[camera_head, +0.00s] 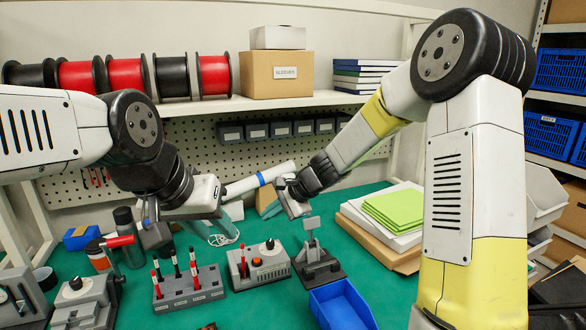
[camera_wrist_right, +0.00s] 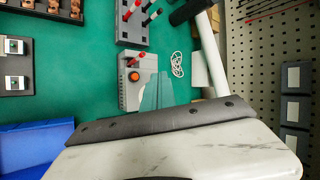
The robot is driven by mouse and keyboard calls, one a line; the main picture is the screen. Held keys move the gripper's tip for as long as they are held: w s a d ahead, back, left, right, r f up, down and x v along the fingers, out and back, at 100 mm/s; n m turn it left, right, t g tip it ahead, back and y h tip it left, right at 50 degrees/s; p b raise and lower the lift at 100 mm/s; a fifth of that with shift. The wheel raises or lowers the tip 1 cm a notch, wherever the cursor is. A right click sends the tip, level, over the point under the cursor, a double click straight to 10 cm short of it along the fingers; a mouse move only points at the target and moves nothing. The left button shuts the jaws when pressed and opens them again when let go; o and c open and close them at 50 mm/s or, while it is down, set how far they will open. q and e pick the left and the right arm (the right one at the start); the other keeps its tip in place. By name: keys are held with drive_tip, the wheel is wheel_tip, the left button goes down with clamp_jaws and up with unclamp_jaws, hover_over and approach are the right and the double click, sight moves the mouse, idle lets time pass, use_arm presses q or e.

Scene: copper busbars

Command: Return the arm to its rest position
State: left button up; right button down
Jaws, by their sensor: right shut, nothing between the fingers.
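My right arm comes in from the right in the head view, bent high at the elbow. Its gripper (camera_head: 294,202) hangs above the green table, near a grey stand. In the right wrist view its pale, see-through fingers (camera_wrist_right: 158,92) are together with nothing between them. My left arm comes in from the left, and its gripper (camera_head: 152,232) points down above the left part of the table, behind the rack of red and black tools. Neither gripper visibly holds anything.
On the green table (camera_head: 262,220) stand a tool rack (camera_head: 188,288), a grey box with an orange button (camera_head: 260,264), a grey stand (camera_head: 316,262) and a blue bin (camera_head: 341,306). Green sheets (camera_head: 394,208) lie on boards at right. A shelf with spools (camera_head: 213,75) runs behind.

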drive_tip(key=s+d+r+n+h, duration=0.2)
drive_tip(key=s+d+r+n, duration=0.4)
drive_tip(key=s+d+r, duration=0.35)
drive_tip(key=s+d+r+n+t+h, duration=0.1)
drive_tip(key=s+d+r+n+h, duration=0.1)
drive_tip(key=s+d, duration=0.4)
drive_tip(key=s+d+r+n+t+h, duration=0.1)
drive_tip(key=s+d, duration=0.5)
drive_tip(key=s, duration=0.4)
drive_tip(key=shift+s+d+r+n+h, duration=0.25)
drive_tip(key=shift+s+r+n+h, duration=0.1)
drive_tip(key=shift+s+n+h, duration=0.05)
idle(0.6)
